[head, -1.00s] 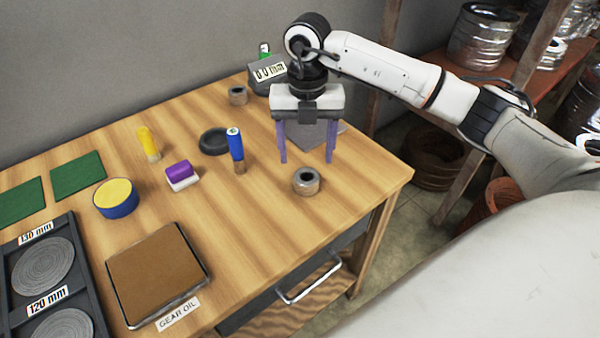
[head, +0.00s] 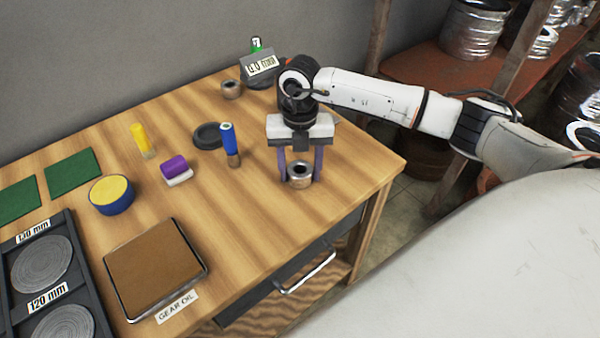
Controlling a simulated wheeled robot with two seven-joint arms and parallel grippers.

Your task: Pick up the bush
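A short grey metal bush (head: 300,182) with a dark round hole stands upright on the wooden table near its right front edge. A second, similar bush (head: 231,90) stands at the back of the table. My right gripper (head: 299,177) points down at the nearer bush, with its two purple fingers open, one on each side of it. The fingertips are low, close to the table. I cannot tell whether either finger touches the bush. My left gripper is not in view.
On the wooden table (head: 240,235), a blue-handled tool (head: 229,141) and black ring (head: 208,136) stand left of the gripper. Further left are a purple-topped block (head: 174,168), a yellow-handled tool (head: 140,137) and a gear oil tray (head: 155,268). A labelled dark object (head: 262,66) stands at the back.

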